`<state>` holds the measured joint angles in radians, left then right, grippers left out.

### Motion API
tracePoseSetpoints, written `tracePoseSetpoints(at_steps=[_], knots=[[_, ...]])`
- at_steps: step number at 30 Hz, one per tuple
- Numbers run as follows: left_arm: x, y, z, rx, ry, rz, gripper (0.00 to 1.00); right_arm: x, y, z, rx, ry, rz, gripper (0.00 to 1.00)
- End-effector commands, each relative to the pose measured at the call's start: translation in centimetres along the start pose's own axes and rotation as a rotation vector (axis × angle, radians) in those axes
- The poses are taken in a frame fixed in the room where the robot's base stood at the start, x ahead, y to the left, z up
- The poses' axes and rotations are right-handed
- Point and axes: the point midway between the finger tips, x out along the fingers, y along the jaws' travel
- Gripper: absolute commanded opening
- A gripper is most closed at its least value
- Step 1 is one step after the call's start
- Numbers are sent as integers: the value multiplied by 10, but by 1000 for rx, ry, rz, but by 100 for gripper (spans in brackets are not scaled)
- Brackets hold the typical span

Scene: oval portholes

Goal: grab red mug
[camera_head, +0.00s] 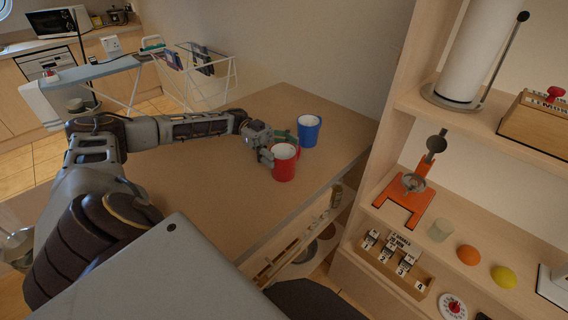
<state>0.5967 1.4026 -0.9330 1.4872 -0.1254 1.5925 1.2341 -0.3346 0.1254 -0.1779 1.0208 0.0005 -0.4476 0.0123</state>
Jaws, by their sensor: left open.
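A red mug (285,165) stands upright on the wooden counter (205,185), near its front right edge. A blue mug (309,130) stands just behind it and slightly to the right. My left arm comes in from the left over the counter. My left gripper (274,148) is at the upper left side of the red mug, with its fingers open close to the rim. I cannot tell whether a finger touches the mug. The red mug's upper left side is partly hidden by the gripper. My right gripper is not in view.
A wall rises behind the counter. The counter left of the mugs is clear.

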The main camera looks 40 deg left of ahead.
Motion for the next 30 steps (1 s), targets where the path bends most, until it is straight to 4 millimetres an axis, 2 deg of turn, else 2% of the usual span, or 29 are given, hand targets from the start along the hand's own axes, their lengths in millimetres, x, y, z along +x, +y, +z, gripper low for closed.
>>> tracePoseSetpoints(at_steps=[7,19,28,30], knots=[[9,0,0,1,0,-1,78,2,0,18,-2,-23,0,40],[8,0,0,1,0,-1,76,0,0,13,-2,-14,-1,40],[9,0,0,1,0,0,38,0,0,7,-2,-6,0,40],[8,0,-1,2,1,-1,37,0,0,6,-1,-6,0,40]])
